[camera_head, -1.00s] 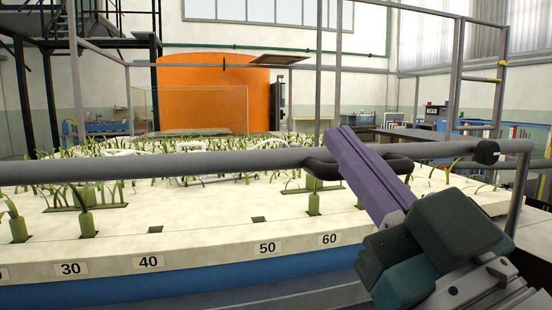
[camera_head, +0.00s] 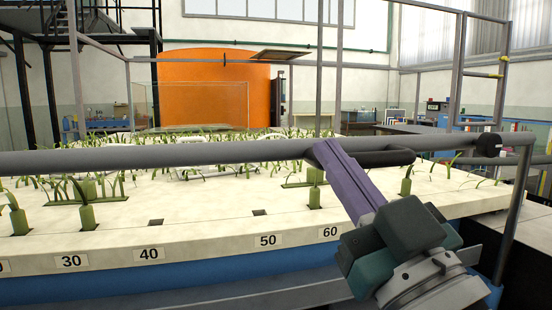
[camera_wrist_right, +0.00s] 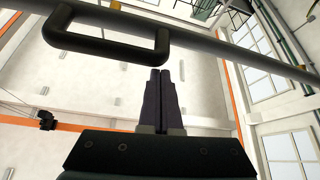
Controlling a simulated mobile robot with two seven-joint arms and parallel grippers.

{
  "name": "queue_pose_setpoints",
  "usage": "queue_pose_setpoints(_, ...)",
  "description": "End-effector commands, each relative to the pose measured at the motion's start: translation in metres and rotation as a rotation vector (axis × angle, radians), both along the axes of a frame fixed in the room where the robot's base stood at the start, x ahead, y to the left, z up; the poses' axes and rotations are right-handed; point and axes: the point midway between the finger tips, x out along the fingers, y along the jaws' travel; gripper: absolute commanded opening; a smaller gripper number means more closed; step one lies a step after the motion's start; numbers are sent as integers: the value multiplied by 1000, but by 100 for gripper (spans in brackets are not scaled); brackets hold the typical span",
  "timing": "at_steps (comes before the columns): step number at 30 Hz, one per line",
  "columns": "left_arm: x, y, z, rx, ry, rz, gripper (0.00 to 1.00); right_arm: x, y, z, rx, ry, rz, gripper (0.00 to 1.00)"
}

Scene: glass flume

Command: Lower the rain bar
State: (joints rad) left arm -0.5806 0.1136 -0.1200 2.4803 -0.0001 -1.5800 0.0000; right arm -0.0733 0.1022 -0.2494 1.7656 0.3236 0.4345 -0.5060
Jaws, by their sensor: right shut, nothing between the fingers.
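The rain bar (camera_head: 200,154) is a long grey horizontal tube crossing the head view in front of the planted bed. A dark looped handle (camera_head: 385,158) is attached to it; its left part is hidden behind my right gripper's fingers. My right gripper (camera_head: 325,150) has purple fingers, shut and empty, with the tips overlapping the bar beside the handle. In the right wrist view the handle (camera_wrist_right: 120,60) hangs from the bar (camera_wrist_right: 230,50), and the shut fingertips (camera_wrist_right: 160,74) point just below its right corner, apparently outside the loop. Contact cannot be told. My left gripper is not in view.
A pale bed (camera_head: 190,232) with green plants and number labels lies behind and below the bar. An orange curved panel (camera_head: 205,90) stands at the back.

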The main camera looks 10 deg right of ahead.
Motion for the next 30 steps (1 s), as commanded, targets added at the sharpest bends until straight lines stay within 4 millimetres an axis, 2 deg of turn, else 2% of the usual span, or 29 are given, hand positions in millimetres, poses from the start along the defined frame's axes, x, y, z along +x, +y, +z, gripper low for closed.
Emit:
queue_pose_setpoints(5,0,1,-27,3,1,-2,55,0,0,-34,-1,3,0,0)
queue_pose_setpoints(8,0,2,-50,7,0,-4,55,0,0,-63,-1,5,0,0)
queue_pose_setpoints(15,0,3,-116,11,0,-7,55,1,0,-147,-1,8,-1,0)
queue_pose_setpoints(21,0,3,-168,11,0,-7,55,0,0,-212,-1,7,-1,0)
queue_pose_setpoints(27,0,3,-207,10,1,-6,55,1,0,-261,-2,8,-1,0)
queue_pose_setpoints(30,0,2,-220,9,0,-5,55,0,0,-277,-1,7,-1,0)
